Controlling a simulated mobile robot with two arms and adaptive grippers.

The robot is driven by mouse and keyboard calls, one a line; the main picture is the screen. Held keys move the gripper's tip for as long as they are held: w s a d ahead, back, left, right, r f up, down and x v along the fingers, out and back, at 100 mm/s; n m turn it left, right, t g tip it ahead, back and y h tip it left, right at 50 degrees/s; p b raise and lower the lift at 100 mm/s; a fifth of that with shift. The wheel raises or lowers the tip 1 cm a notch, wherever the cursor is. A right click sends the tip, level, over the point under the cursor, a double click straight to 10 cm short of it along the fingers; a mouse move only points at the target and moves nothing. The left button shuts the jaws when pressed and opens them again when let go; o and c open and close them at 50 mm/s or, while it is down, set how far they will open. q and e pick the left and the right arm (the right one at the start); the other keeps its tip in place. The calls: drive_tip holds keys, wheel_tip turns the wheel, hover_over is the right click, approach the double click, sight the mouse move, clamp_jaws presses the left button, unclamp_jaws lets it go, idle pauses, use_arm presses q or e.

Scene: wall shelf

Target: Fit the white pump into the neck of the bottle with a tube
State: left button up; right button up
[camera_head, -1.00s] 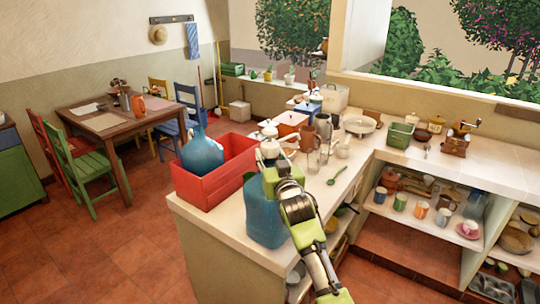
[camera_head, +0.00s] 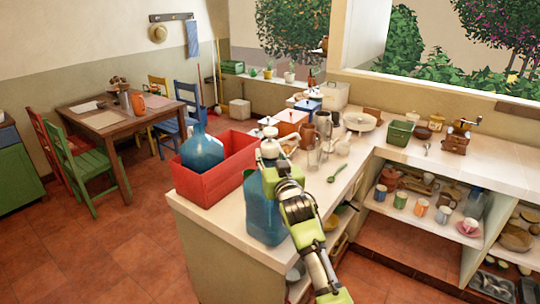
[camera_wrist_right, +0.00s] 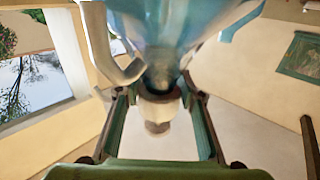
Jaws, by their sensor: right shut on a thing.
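A blue translucent bottle (camera_head: 262,212) stands upright on the near end of the counter, partly hidden behind my right arm. The white pump (camera_head: 268,133) is directly above it at its neck. My right gripper (camera_head: 271,160) is shut on the pump. In the right wrist view the pump (camera_wrist_right: 158,108) sits between the green fingers, with the blue bottle (camera_wrist_right: 168,25) close against it. The join between pump and neck is hard to make out, so I cannot tell how deep the pump sits. My left gripper is not in view.
A red crate (camera_head: 207,190) holding another blue bottle (camera_head: 202,150) stands just left of the bottle. The counter's front edge is close to the bottle.

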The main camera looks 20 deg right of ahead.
drive_tip(key=shift+f, duration=0.5)
idle(0.4)
drive_tip(key=o, duration=1.2)
drive_tip(key=shift+s, duration=0.1)
drive_tip(key=shift+s+a, duration=0.15)
drive_tip(key=shift+s, duration=1.8)
drive_tip(key=shift+s+a, duration=0.1)
drive_tip(key=shift+s, duration=1.85)
